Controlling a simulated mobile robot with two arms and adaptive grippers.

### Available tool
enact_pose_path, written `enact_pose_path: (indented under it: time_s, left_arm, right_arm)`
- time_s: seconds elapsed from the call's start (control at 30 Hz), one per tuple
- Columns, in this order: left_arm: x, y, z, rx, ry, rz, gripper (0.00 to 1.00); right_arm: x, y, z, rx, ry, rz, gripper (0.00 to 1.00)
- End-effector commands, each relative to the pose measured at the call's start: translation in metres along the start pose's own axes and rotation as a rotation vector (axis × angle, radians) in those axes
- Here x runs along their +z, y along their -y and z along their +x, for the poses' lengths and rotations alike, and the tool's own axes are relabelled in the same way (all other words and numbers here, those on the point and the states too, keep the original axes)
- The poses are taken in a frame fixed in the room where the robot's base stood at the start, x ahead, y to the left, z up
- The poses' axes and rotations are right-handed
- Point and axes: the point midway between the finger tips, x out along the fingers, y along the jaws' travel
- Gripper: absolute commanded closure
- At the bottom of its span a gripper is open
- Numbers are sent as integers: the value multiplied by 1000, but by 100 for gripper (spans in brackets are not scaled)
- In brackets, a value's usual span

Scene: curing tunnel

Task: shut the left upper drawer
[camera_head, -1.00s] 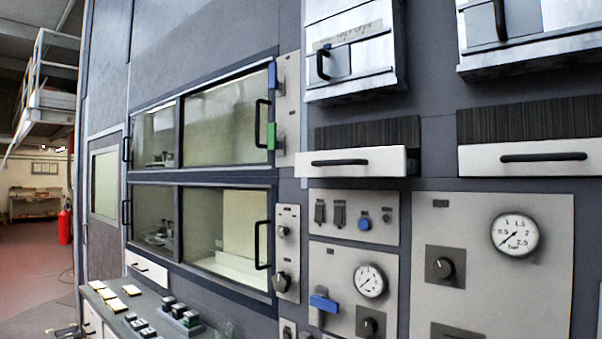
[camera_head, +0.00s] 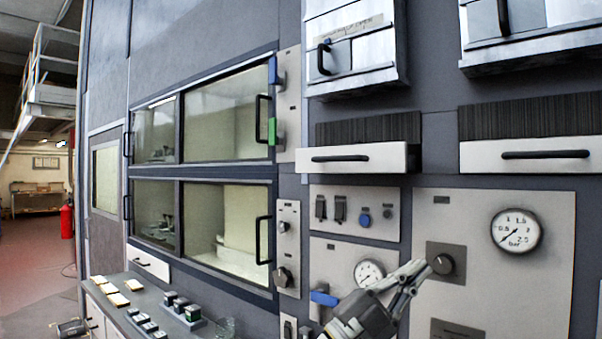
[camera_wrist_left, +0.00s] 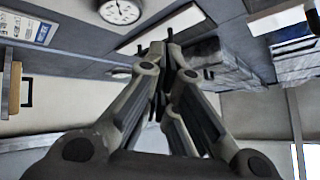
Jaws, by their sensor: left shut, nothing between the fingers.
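The left upper drawer (camera_head: 385,159) is in the upper middle of the head view. It has a white front with a black bar handle (camera_head: 340,158), under a dark bristle strip. Its front stands out from the grey wall, with a dark side showing at its right end. My left gripper (camera_head: 418,273) is low in the head view, below and right of this drawer, before the gauge panel. Its fingers are shut and empty, apart from the drawer. The gripper also shows in the left wrist view (camera_wrist_left: 168,45). My right gripper is not in view.
A second white drawer (camera_head: 480,158) is to the right at the same height. Metal hatches (camera_head: 365,55) project above. A blue-handled valve (camera_head: 324,299) and a dial gauge (camera_head: 369,273) are close to my left gripper. Glazed doors (camera_head: 225,125) and a bench (camera_head: 150,290) are on the left.

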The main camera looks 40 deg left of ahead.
Motion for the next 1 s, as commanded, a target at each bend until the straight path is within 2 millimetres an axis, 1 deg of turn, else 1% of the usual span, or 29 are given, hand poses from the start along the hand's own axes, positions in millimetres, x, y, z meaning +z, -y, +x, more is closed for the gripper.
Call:
enact_pose_path:
  time_s: [0.03, 0.1, 0.23, 0.27, 0.37, 0.43, 0.47, 0.5, 0.57, 0.6, 0.67, 0.7, 0.8, 0.9, 1.0]
  left_arm:
    - [-5, 14, 9, 34, -36, 63, 100]
    - [-8, 27, 18, 97, -70, 138, 100]
    - [-5, 57, 28, 215, -83, 274, 100]
    - [-2, 64, 29, 242, -75, 304, 100]
    - [11, 96, 29, 326, -24, 398, 100]
    - [24, 123, 25, 376, 36, 457, 100]
    - [30, 136, 22, 395, 67, 479, 100]
    - [38, 154, 18, 419, 114, 506, 100]
    - [50, 184, 8, 446, 194, 540, 100]
    - [58, 205, -1, 460, 252, 557, 100]
    - [69, 235, -15, 472, 340, 573, 100]
    - [76, 253, -25, 477, 396, 579, 100]
    - [88, 292, -50, 477, 517, 580, 100]
    - [94, 317, -68, 472, 598, 571, 100]
    - [98, 328, -77, 469, 638, 565, 100]
  right_arm:
    - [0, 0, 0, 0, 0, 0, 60]
    - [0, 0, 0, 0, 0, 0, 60]
    - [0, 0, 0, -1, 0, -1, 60]
    - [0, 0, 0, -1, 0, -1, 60]
    - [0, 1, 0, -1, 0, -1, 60]
    - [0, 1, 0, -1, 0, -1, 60]
    - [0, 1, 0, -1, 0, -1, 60]
    - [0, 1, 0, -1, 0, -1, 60]
    - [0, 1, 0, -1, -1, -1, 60]
    - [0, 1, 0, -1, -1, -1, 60]
    - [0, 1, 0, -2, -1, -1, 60]
    - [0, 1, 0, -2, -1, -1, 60]
    - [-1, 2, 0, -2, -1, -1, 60]
    - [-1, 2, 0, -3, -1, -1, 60]
    - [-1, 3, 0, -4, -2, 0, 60]
